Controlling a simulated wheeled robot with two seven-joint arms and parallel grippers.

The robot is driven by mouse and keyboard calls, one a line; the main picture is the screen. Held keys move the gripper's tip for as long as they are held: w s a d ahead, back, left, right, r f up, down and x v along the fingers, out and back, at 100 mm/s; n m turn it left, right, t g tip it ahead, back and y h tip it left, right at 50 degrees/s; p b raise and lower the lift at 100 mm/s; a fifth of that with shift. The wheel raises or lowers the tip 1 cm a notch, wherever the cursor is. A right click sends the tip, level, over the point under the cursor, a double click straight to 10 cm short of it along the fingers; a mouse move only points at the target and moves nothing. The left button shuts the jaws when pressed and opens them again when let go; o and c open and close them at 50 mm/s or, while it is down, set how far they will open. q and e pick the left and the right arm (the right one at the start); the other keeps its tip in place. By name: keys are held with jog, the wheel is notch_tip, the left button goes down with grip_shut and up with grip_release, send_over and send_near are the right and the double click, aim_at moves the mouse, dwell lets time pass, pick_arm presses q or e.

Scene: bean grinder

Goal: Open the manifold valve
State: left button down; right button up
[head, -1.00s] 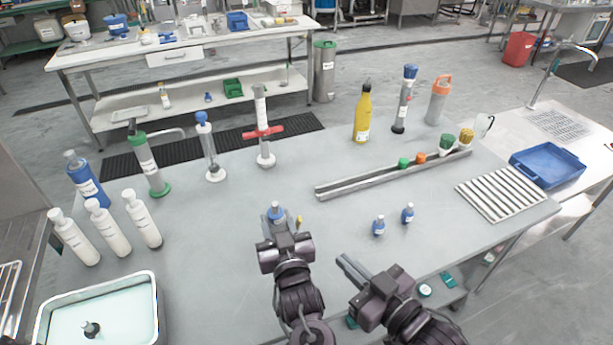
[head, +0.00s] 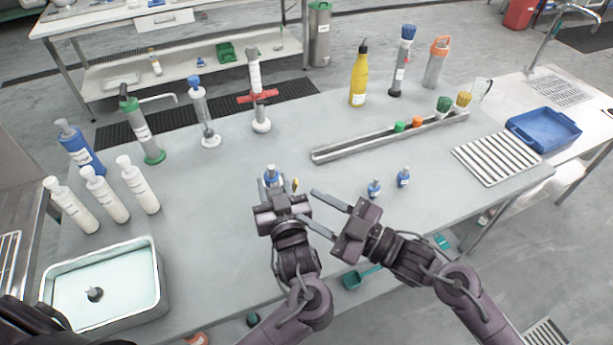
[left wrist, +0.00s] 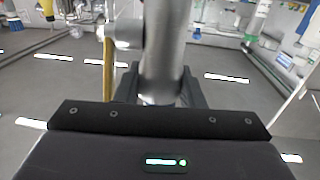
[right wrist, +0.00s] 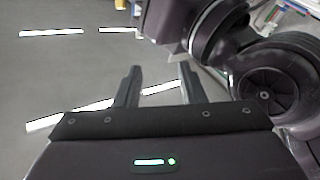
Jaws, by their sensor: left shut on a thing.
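My left gripper (head: 277,192) is shut on a metal piece with a blue top (head: 271,177), which I take to be the manifold valve. In the left wrist view its grey metal cylinder (left wrist: 163,50) stands between the fingers. A round side fitting (left wrist: 123,33) and a thin yellow lever (left wrist: 108,68) are at its left. The lever also shows in the head view (head: 295,184), right of the blue top. The lower end is hidden by my gripper. My right gripper (head: 306,206) is open and empty, its fingers pointing left, close to my left gripper's right side.
A metal rail (head: 340,150) with coloured caps lies behind. White bottles (head: 104,195) and a liquid-filled tray (head: 158,290) are at the left. The table middle, left of my left gripper, is clear.

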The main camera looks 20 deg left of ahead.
jog(key=w+d+f+n+g, duration=0.3)
jog(key=w+n+g, duration=0.1)
jog(key=n+g, duration=0.2)
jog(key=n+g+h, duration=0.2)
jog(key=g+h, duration=0.2)
jog(key=h, duration=0.2)
send_near(295, 186)
jog(key=w+x, duration=0.1)
jog(key=x, duration=0.6)
jog(key=shift+a+f, duration=0.45)
jog(key=shift+f, duration=0.05)
jog(key=shift+w, duration=0.1)
jog(key=shift+c, duration=0.3)
grip_shut()
